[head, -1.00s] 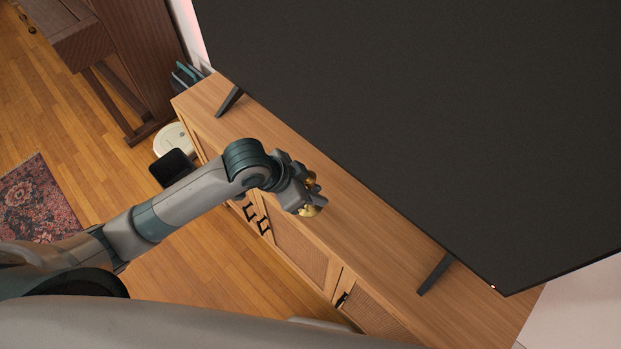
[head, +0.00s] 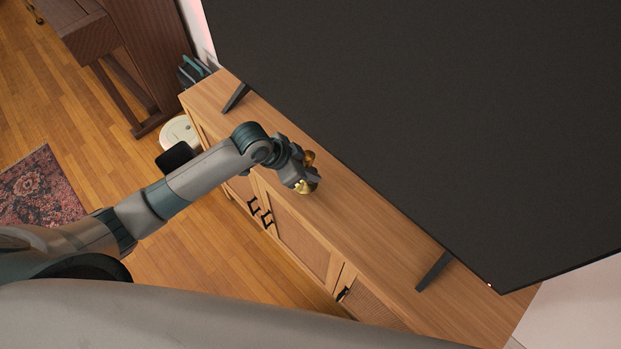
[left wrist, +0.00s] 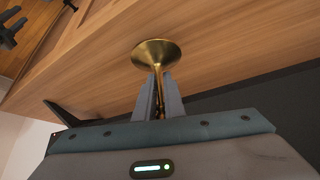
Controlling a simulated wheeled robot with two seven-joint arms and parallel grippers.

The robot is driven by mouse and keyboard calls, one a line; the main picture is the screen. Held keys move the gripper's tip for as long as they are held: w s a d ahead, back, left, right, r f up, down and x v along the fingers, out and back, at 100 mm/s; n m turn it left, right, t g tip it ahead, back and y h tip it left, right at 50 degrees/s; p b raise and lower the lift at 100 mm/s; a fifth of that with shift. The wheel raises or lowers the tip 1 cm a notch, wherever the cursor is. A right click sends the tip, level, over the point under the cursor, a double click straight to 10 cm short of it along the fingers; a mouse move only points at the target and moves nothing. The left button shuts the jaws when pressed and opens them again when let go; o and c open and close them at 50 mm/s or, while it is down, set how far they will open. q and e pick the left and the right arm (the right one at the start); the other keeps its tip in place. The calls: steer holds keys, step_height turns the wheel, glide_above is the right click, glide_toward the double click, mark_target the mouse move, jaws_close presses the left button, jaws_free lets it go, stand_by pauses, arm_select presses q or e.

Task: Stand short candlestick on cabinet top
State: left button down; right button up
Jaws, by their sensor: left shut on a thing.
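The brass short candlestick (head: 309,158) shows in the head view at my left gripper (head: 303,178), partly hidden by it. In the left wrist view the flared round end of the candlestick (left wrist: 156,54) points away from the gripper, and its thin stem lies between the fingers (left wrist: 159,98). The left gripper is shut on the stem. It is over the wooden cabinet top (head: 365,232), in front of the TV. I cannot tell whether the candlestick touches the top.
A large dark TV (head: 430,110) overhangs the back of the cabinet top on two feet, one foot (head: 236,97) at the left and one (head: 433,270) at the right. The wood between gripper and right foot is bare. A white round device (head: 180,133) is on the floor beside the cabinet.

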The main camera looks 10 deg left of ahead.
arm_select(q)
step_height(320, 180, down, 2)
steer(key=shift+f+p, duration=0.2)
steer(key=shift+p, duration=0.45)
steer(key=shift+f, duration=0.7)
steer(key=c, duration=1.5)
jaws_free()
steer(key=shift+s+a+r, duration=0.2)
steer(key=shift+a+r, duration=0.1)
steer(key=shift+r, duration=0.1)
steer(key=shift+b+v, duration=1.4)
steer(key=shift+v, duration=4.1)
